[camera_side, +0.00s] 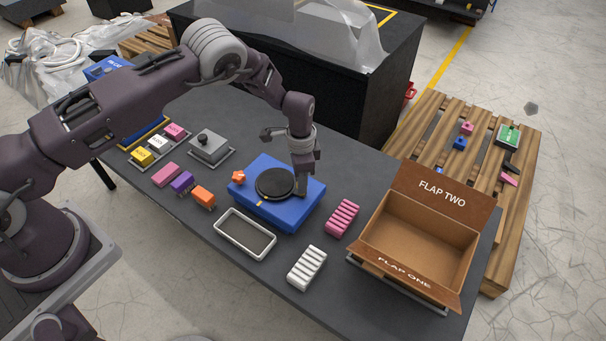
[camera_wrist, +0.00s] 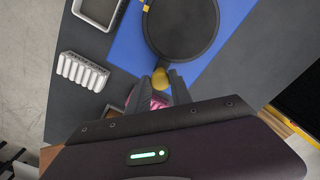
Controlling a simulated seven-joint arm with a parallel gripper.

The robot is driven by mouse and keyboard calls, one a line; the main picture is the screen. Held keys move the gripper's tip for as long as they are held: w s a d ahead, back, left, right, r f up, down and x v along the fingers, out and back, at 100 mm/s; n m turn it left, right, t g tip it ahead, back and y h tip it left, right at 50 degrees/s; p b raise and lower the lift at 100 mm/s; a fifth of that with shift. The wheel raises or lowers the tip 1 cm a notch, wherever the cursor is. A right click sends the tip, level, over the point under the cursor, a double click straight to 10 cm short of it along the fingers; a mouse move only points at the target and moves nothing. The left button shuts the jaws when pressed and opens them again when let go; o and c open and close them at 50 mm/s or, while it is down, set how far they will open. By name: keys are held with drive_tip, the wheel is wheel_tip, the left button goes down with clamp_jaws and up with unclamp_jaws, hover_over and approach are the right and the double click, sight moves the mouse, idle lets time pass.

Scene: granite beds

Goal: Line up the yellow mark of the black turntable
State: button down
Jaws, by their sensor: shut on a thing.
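The black turntable (camera_side: 274,182) is a round disc on a blue base (camera_side: 310,196). I cannot tell disc mark from base mark there. My gripper (camera_side: 301,192) is at the turntable's right rim, pointing down. In the wrist view my gripper (camera_wrist: 162,82) is shut at the rim, where a yellowish knob partly shows between the fingers.
A grey tray (camera_side: 245,234), a white rack (camera_side: 306,268) and a pink rack (camera_side: 342,218) stand near the base. An orange piece (camera_side: 238,177) is at the base's left. An open cardboard box (camera_side: 420,240) is at right. Coloured blocks and a grey knobbed box (camera_side: 209,147) lie left.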

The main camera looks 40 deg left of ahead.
drive_tip(key=shift+s+m, duration=0.5)
drive_tip(key=shift+m, duration=0.3)
drive_tip(key=c, duration=1.1)
unclamp_jaws()
drive_tip(key=shift+s, duration=0.1)
drive_tip(key=shift+c, duration=0.2)
wheel_tip(320, 180, up, 7)
drive_tip(key=shift+r, duration=0.1)
